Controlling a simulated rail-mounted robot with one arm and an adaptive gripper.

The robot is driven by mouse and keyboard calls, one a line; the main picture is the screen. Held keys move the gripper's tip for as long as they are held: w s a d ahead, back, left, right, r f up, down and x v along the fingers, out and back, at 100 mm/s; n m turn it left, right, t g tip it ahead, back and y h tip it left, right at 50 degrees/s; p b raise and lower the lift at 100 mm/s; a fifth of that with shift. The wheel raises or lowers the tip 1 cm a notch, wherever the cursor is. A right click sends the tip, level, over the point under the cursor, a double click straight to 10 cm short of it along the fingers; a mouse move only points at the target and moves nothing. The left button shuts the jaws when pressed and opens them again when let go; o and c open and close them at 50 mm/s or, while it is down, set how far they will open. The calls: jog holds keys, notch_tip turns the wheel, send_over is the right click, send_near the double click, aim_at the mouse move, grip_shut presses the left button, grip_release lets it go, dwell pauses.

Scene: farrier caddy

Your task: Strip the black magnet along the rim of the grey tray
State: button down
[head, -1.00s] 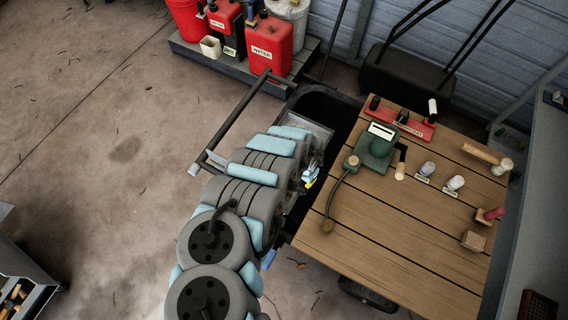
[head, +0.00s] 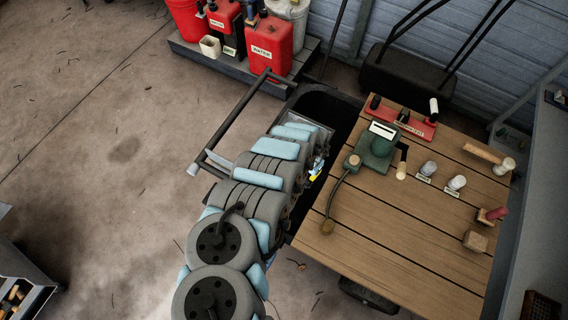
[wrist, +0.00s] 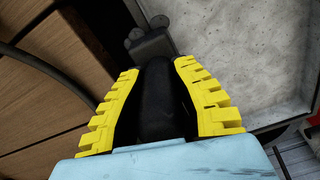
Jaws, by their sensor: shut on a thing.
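My gripper (wrist: 162,100) shows in the wrist view as two yellow, toothed fingers shut on a long black object, which I take to be the black magnet (wrist: 158,85). Its far end reaches towards a dark grey piece with rounded knobs; whether they join is unclear. The grey tray (wrist: 235,45) lies to the upper right of the fingers, with its speckled floor and pale rim showing. In the head view only a bit of the gripper (head: 316,171) shows beside my arm, which hides the magnet. Part of the grey tray (head: 318,131) shows beyond the arm.
A plank-topped bench (head: 420,215) stands to the right, bearing a green device (head: 377,147), a red rack (head: 405,120) and small knobs. Red cans (head: 270,46) stand at the back. A black bin (head: 340,110) lies between arm and bench. The left floor is open.

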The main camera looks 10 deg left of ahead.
jog(key=shift+w+d+f+b, duration=0.1)
jog(key=shift+w+d+b, duration=0.1)
jog(key=shift+w+b, duration=0.45)
jog(key=shift+w+d+f+b, duration=0.15)
jog(key=shift+w+b, duration=0.25)
jog(key=shift+w, duration=0.35)
jog(key=shift+r, duration=0.1)
jog(key=shift+s, duration=0.1)
jog(key=shift+s+r+p, duration=0.15)
jog(key=shift+p, duration=0.35)
jog(key=shift+s+a+p, duration=0.15)
jog(key=shift+s+p, duration=0.35)
jog(key=shift+s, duration=0.05)
jog(key=shift+s+a+p, duration=0.15)
jog(key=shift+s+p, duration=0.35)
jog(key=shift+s, duration=0.2)
jog(key=shift+a, duration=0.1)
jog(key=shift+s+a+p, duration=0.2)
jog(key=shift+s+p, duration=0.3)
jog(key=shift+s, duration=0.1)
jog(key=shift+s+a+p, duration=0.2)
jog(key=shift+s+p, duration=0.3)
jog(key=shift+s, duration=0.05)
jog(key=shift+s+a, duration=0.1)
jog(key=shift+s, duration=0.15)
